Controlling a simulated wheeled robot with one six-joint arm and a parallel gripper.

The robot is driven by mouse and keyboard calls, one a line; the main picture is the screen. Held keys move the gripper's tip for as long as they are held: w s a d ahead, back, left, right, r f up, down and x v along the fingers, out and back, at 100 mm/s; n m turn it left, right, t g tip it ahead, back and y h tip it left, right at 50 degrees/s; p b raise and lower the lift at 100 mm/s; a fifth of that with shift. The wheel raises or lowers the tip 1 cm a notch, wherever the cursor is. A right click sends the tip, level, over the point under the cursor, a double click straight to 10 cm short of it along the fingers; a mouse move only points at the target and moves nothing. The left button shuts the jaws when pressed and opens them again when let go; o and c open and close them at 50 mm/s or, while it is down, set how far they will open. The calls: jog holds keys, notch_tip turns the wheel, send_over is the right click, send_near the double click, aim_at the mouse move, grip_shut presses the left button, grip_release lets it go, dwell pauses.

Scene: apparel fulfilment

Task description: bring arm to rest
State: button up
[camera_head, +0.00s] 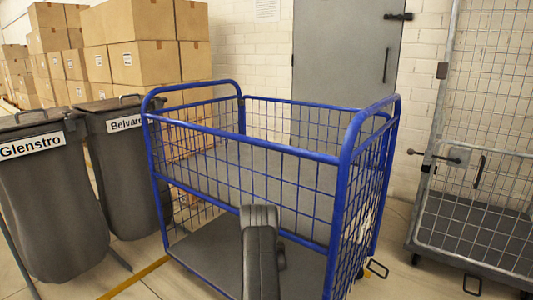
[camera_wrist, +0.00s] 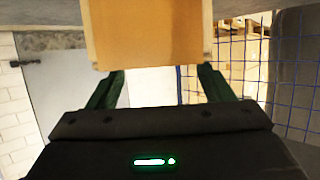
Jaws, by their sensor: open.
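My gripper (camera_wrist: 160,85) shows in the wrist view with its two dark green fingers spread apart. I see nothing clasped between them; a pale area shows through the gap. A plain brown, box-like thing (camera_wrist: 148,32) fills the upper middle of the wrist view, at or just beyond the fingertips. I cannot tell whether the fingers touch it. In the head view a dark link of my arm rises at the bottom middle, in front of the blue cart; the gripper itself cannot be made out there.
A blue wire-mesh cart (camera_head: 240,145) with bare grey shelves stands ahead. Grey bins labelled Glenstro (camera_head: 45,200) and Belvare (camera_head: 128,170) stand left, before stacked cartons (camera_head: 150,62). A grey door (camera_head: 345,65) is behind, and a grey mesh cage trolley (camera_head: 475,225) stands right.

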jog(key=b+x, duration=0.1)
jog(key=x, duration=0.3)
jog(key=shift+w+f, duration=0.15)
jog(key=shift+w, duration=0.05)
jog(key=shift+r, duration=0.85)
